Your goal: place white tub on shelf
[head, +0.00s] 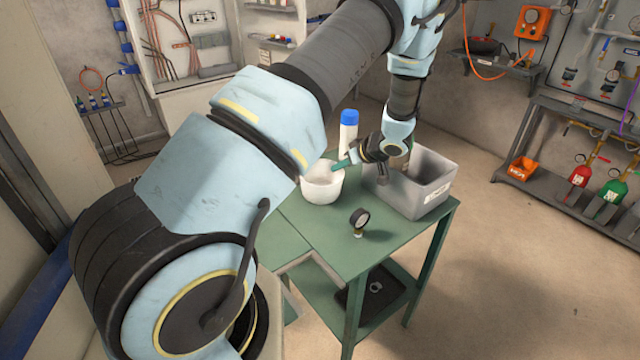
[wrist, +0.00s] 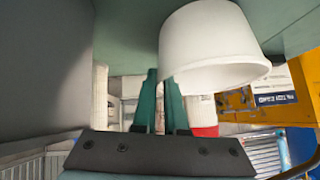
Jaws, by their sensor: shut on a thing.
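The white tub (head: 322,188) is at the far left part of the green table's top (head: 335,240), upright and open at the top. I cannot tell whether its base touches the table. My gripper (head: 345,163) reaches in from the right with its teal fingers at the tub's rim. In the wrist view, the tub (wrist: 212,45) appears large at the top, and my gripper's fingers (wrist: 161,85) are close together at its edge, shut on its wall. The table's lower shelf (head: 330,312) shows below the top and carries a black tray (head: 352,306).
A grey bin (head: 432,205) stands right of the tub, close under my wrist. A white bottle with a blue cap (head: 348,135) stands behind. A small gauge (head: 359,220) stands near the table's front. The floor (head: 520,260) to the right is clear.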

